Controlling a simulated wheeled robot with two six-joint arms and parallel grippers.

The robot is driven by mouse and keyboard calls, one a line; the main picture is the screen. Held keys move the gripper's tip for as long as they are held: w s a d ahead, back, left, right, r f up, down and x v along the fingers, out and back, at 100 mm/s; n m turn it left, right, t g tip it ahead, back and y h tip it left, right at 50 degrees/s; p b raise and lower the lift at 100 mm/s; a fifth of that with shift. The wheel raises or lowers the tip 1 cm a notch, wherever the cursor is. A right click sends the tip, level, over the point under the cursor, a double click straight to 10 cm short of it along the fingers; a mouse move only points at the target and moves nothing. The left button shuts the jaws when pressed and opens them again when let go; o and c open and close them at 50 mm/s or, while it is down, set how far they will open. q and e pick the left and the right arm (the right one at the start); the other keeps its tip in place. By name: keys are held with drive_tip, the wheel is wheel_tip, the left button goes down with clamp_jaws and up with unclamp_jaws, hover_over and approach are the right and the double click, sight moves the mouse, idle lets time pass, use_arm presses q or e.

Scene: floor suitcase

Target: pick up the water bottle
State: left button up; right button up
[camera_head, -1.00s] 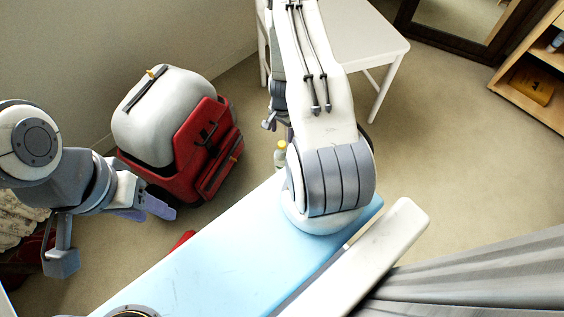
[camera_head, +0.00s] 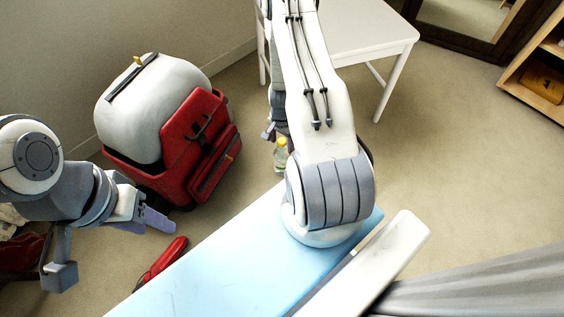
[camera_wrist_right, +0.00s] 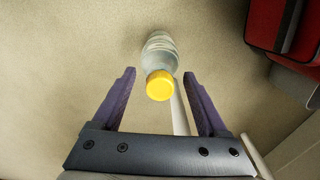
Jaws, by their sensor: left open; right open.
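The clear water bottle (camera_head: 280,158) with a yellow cap stands on the floor beyond my light-blue base, partly hidden by my right arm. In the right wrist view, its yellow cap (camera_wrist_right: 160,86) faces the camera between the two purple fingers, with its clear body (camera_wrist_right: 160,46) beyond. My right gripper (camera_wrist_right: 160,75) is open, with a gap between each finger and the cap. In the head view the right arm hides most of that gripper. My left gripper (camera_head: 146,222) is open and empty at the left, away from the bottle.
A red and white suitcase (camera_head: 205,140) stands left of the bottle and also shows in the right wrist view (camera_wrist_right: 268,30). A red object (camera_head: 165,262) lies by my base. A white table (camera_head: 365,35) stands behind. Floor at right is clear.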

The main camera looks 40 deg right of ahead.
clamp_jaws()
idle(1.4)
